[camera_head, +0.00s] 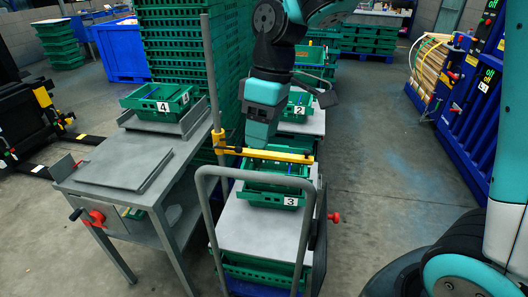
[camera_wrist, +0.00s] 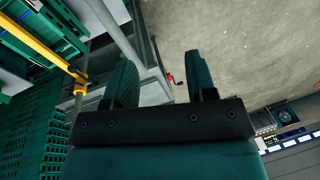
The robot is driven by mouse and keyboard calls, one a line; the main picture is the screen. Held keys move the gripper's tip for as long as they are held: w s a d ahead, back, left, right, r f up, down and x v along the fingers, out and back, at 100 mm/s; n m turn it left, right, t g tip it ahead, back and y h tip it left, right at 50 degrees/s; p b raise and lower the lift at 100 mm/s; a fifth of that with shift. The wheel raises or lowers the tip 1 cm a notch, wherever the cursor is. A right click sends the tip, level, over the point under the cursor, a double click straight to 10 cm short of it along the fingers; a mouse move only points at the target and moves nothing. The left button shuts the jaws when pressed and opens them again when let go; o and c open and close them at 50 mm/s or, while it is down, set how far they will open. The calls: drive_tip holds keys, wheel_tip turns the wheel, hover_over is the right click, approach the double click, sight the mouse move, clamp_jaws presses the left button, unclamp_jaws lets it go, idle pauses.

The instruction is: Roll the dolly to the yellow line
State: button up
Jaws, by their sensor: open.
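A grey tubular push handle (camera_head: 256,170) stands at the front of a grey-topped cart (camera_head: 245,228). This looks like the dolly, but I cannot be sure. The crate marked 3 (camera_head: 268,195) sits on its top. Green crates (camera_head: 262,268) and a blue base (camera_head: 245,287) show low behind the handle. In the wrist view, my gripper (camera_wrist: 163,84) is open, its two dark fingers apart with nothing seen held. In the head view, my gripper hangs above and behind the crate, near a yellow bar (camera_head: 275,153). I see no yellow line on the floor.
A side table (camera_head: 120,190) with crate 4 (camera_head: 160,102) and a red crank stands left. A tall green crate stack (camera_head: 175,50) is behind. Crate 2 (camera_head: 298,105) stands farther back. A blue rack (camera_head: 468,110) is right. Floor (camera_head: 375,165) right of the cart is clear.

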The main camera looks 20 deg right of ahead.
drive_tip(key=w+d+n+g+h+p, duration=0.1)
drive_tip(key=w+d+p, duration=0.25)
drive_tip(key=w, duration=0.65)
drive_tip(key=s+f+p, duration=0.1)
drive_tip(key=f, duration=0.4)
drive_tip(key=s+f+p, duration=0.1)
drive_tip(key=f, duration=0.5)
drive_tip(key=s+a+f+p, duration=0.1)
drive_tip(key=f, duration=0.4)
drive_tip(key=shift+f, duration=0.4)
drive_tip(key=shift+a, duration=0.1)
clamp_jaws()
